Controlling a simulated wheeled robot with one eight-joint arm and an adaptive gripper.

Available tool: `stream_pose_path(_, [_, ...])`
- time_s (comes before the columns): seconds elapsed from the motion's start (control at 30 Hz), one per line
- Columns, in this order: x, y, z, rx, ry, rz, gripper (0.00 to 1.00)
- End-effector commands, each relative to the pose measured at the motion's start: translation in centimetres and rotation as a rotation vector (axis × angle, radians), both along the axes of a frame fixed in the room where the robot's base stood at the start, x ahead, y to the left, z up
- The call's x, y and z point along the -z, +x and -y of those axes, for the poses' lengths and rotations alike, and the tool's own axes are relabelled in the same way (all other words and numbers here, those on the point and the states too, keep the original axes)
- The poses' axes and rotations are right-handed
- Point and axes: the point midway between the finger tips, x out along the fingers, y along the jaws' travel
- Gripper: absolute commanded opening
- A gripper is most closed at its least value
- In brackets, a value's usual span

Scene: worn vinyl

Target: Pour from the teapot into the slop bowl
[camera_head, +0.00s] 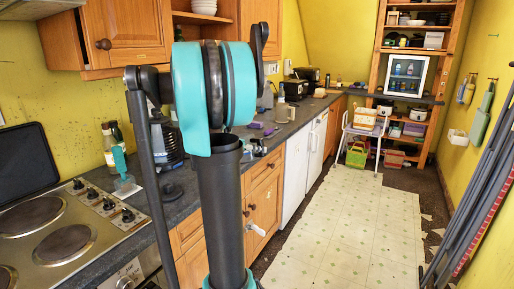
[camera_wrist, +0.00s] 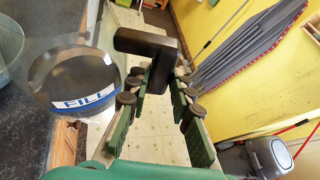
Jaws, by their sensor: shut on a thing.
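In the wrist view, my gripper (camera_wrist: 160,105) has green-padded fingers closed about the lower part of a dark, T-shaped handle (camera_wrist: 147,43). The handle appears to belong to the teapot (camera_wrist: 75,72), a clear glass vessel with a dark lower part and a blue-and-white band reading "FILL". Where handle and vessel join is unclear. A clear glass rim at the upper left, perhaps the slop bowl (camera_wrist: 22,45), is cut off by the picture edge and overlaps the teapot in view. Whether the teapot holds liquid cannot be told. In the head view, my arm hides the gripper; I cannot make out teapot or bowl.
In the head view, a hob (camera_head: 62,215) is at the left, and a dark worktop (camera_head: 205,160) with bottles and small items runs back. The tiled floor (camera_head: 345,225) is open. A grey bin (camera_wrist: 268,155) shows in the wrist view.

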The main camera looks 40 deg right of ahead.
Motion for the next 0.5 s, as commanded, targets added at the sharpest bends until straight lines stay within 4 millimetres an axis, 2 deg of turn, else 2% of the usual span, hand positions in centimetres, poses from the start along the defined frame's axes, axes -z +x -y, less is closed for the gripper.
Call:
stream_pose_path(0.33, [3.0, 0.0, 0.0, 0.000, -0.001, 0.001, 0.00])
stream_pose_path(0.5, [1.4, 0.3, -0.1, 0.000, -0.010, -0.067, 0.00])
